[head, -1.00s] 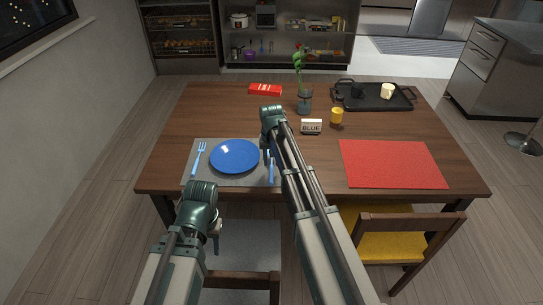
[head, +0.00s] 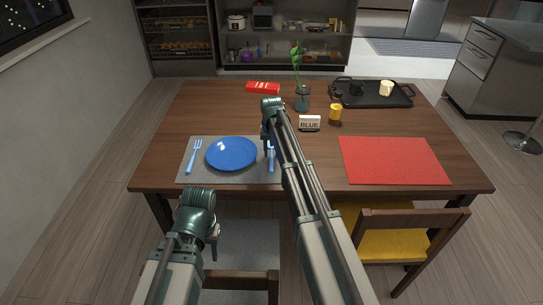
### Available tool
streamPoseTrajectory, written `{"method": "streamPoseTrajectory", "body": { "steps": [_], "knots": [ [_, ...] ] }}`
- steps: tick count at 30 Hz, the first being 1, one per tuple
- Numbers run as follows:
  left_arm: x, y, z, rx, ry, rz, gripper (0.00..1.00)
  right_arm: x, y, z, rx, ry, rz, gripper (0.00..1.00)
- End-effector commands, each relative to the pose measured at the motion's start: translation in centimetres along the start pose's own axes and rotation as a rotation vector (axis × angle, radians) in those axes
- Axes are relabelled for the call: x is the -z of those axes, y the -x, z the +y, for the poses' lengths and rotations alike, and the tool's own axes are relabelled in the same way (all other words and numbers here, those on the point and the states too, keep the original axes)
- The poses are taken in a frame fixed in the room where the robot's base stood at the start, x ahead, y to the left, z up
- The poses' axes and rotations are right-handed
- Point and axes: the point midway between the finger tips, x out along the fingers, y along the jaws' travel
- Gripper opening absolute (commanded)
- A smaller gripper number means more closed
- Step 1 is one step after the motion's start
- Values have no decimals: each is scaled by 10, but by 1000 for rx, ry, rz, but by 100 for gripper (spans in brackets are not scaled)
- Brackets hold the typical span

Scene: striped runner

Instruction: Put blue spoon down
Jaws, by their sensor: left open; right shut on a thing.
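A blue plate (head: 231,153) sits on a grey placemat (head: 210,176) at the table's front left. A blue fork (head: 194,157) lies left of the plate. My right gripper (head: 269,141) reaches over the placemat's right side, beside the plate, and is shut on the blue spoon (head: 271,160). The spoon is partly hidden by my arm, and I cannot tell whether it touches the mat. My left gripper (head: 214,240) is open, low in front of the table's edge; its fingers are mostly hidden by its wrist.
A red placemat (head: 393,161) lies empty at the right. A BLUE sign (head: 309,123), yellow cup (head: 335,114), glass vase (head: 302,99), red box (head: 263,88) and black tray (head: 372,103) stand further back. A chair with a yellow seat (head: 385,243) is at the front right.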

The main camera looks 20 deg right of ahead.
Motion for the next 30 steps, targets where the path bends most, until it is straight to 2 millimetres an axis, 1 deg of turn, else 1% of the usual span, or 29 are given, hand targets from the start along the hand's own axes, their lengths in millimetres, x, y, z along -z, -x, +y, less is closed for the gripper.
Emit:
{"method": "streamPoseTrajectory", "body": {
  "steps": [5,10,11,12,15,25,30],
  "knots": [
    [0,2,0,0,0,0,50,0,2,0,0,0,0,0],
    [0,-4,0,0,0,0,50,0,-4,0,0,0,0,0],
    [0,-2,0,0,0,0,50,0,-2,0,0,0,0,44],
    [0,-1,0,0,0,0,50,0,-1,0,0,0,0,51],
    [0,-1,0,0,0,0,50,0,-1,0,0,0,0,69],
    [0,0,0,0,0,0,50,0,0,0,0,0,0,69],
    [0,7,-1,0,0,0,50,0,7,0,0,0,0,69]
  ]
}}
